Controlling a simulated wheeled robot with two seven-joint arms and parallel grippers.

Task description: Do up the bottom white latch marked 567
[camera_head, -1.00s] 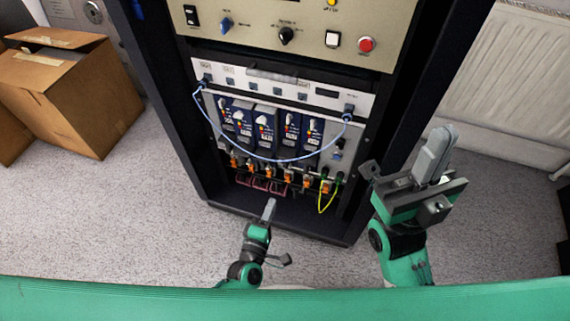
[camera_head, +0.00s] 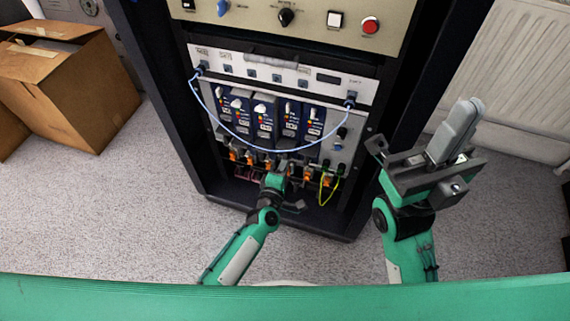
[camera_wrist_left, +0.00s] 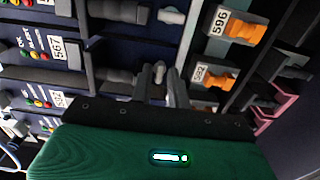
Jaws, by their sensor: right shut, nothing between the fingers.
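The module label 567 (camera_wrist_left: 60,47) shows at the left in the left wrist view. A small white latch (camera_wrist_left: 160,72) sits to its right, roughly in line with that module's dark handle (camera_wrist_left: 118,76); no number shows on the latch itself. My left gripper (camera_wrist_left: 164,88) is open, with one finger on each side of this latch; I cannot tell whether they touch it. In the head view my left gripper (camera_head: 283,166) is at the lower edge of the blue modules and hides part of them. My right gripper (camera_head: 458,130) is shut and empty, right of the rack.
Another white latch (camera_wrist_left: 171,15) lies above in the wrist view. Orange connectors (camera_wrist_left: 246,32) marked 596 and 592 are close on the right. A blue cable (camera_head: 238,137) hangs across the modules, and yellow-green cables (camera_head: 327,190) hang at lower right. A cardboard box (camera_head: 75,85) stands left.

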